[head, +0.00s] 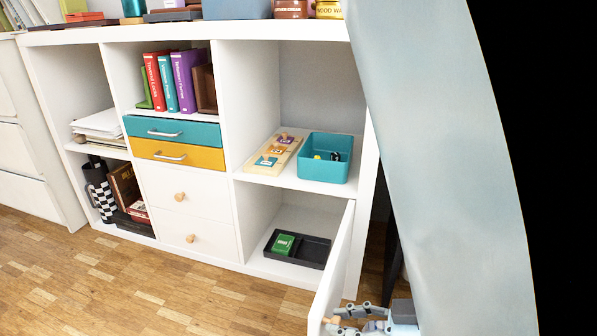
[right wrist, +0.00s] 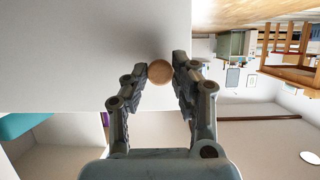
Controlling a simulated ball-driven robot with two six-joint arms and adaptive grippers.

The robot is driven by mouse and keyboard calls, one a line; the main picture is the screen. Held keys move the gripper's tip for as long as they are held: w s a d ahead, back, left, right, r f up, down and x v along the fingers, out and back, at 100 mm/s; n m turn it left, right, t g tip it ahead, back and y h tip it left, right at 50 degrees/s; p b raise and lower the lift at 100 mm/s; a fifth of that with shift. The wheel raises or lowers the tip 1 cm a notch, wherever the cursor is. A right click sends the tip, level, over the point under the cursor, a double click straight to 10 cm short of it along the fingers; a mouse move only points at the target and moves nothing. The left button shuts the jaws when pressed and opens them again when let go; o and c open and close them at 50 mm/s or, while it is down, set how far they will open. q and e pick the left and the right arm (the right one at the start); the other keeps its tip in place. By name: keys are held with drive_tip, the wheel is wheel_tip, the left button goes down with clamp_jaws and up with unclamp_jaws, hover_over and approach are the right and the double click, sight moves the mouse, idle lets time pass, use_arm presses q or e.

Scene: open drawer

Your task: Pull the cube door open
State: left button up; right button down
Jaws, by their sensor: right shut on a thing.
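The white cube door (head: 334,262) stands swung out from the lower right compartment of the white shelf, and the inside of that compartment shows. Its round wooden knob (right wrist: 160,72) sits between the fingers of my right gripper (right wrist: 160,77) in the right wrist view. The gripper is shut on the knob. In the head view my right gripper (head: 350,322) is at the bottom edge, at the door's outer end, and the knob (head: 331,321) shows partly there. My left gripper is not in view.
The opened compartment holds a black tray (head: 312,260) with a green box (head: 284,244). Above it are a teal bin (head: 326,172) and a wooden board (head: 273,158). Drawers with wooden knobs (head: 180,197) are left of it. Wooden floor (head: 120,285) in front is clear.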

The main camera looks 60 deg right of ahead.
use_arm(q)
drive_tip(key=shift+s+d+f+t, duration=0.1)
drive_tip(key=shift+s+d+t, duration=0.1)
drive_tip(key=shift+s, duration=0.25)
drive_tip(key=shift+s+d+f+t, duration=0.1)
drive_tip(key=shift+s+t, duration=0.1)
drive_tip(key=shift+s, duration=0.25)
use_arm(e)
drive_tip(key=shift+s+d+n+g+y, duration=0.2)
drive_tip(key=shift+s+n+y, duration=0.1)
drive_tip(key=shift+s, duration=0.3)
drive_tip(key=shift+s+d+n+g+y, duration=0.1)
drive_tip(key=shift+s+d+n+y, duration=0.2)
drive_tip(key=shift+s, duration=0.35)
drive_tip(key=shift+s+d+n+g+y, duration=0.1)
drive_tip(key=shift+s+d+n+y, duration=0.15)
drive_tip(key=shift+s, duration=0.35)
drive_tip(key=shift+a, duration=0.1)
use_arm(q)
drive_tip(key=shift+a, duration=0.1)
use_arm(e)
drive_tip(key=c, duration=1.1)
unclamp_jaws()
drive_tip(key=shift+o, duration=0.2)
drive_tip(key=v, duration=1.2)
drive_tip(key=shift+f, duration=0.15)
